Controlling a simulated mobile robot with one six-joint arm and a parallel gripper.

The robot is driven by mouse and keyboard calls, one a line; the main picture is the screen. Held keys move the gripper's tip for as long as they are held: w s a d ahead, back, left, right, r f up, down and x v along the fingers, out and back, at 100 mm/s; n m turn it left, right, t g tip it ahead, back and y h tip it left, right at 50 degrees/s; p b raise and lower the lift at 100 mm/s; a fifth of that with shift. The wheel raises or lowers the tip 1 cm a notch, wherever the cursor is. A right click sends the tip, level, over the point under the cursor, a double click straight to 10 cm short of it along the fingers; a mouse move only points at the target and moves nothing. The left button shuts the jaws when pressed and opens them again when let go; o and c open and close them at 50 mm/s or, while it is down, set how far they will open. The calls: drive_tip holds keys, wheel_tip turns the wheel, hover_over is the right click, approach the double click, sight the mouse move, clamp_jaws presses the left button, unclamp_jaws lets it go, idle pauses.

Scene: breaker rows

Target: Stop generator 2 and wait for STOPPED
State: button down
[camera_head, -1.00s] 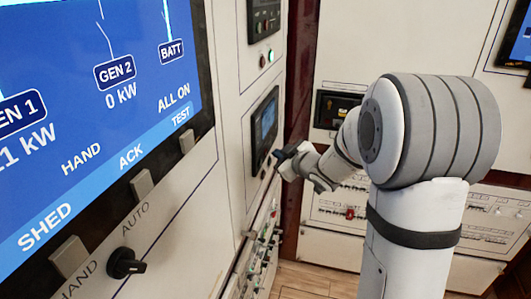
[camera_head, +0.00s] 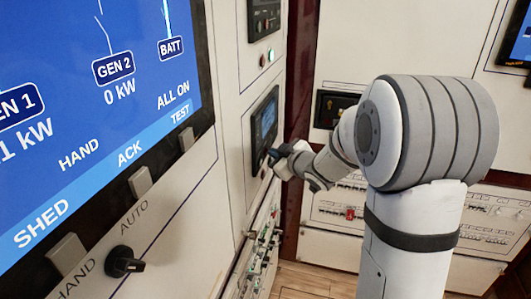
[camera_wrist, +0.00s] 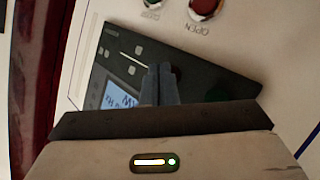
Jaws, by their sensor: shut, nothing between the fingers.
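A dark controller panel (camera_head: 264,128) with a small lit blue screen is set in the white cabinet face. It also shows tilted in the wrist view (camera_wrist: 205,72), with small buttons beside its screen (camera_wrist: 118,93). My gripper (camera_head: 275,157) is shut and empty, at the panel's lower edge. In the wrist view its closed fingertips (camera_wrist: 158,68) lie over the panel, close beside a dark round button (camera_wrist: 176,72). I cannot tell whether they touch it. The small screen's text is partly hidden by the fingers. The large display (camera_head: 95,95) reads GEN 2, 0 kW.
A black rotary switch (camera_head: 124,261) marked HAND and AUTO is below the large display. Breaker rows (camera_head: 262,240) lie below the panel.

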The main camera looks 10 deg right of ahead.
drive_tip(key=shift+w+a, duration=0.1)
drive_tip(key=shift+a, duration=0.1)
drive_tip(key=shift+d, duration=0.1)
idle(0.4)
drive_tip(key=shift+s+d, duration=0.35)
drive_tip(key=shift+d, duration=0.35)
drive_tip(key=shift+s+d+p, duration=0.3)
drive_tip(key=shift+d, duration=0.45)
drive_tip(key=shift+s+d+p, duration=0.25)
drive_tip(key=shift+s+d, duration=0.1)
drive_tip(key=shift+d, duration=0.4)
drive_tip(key=shift+s+d+p, duration=0.3)
drive_tip(key=shift+d, duration=0.45)
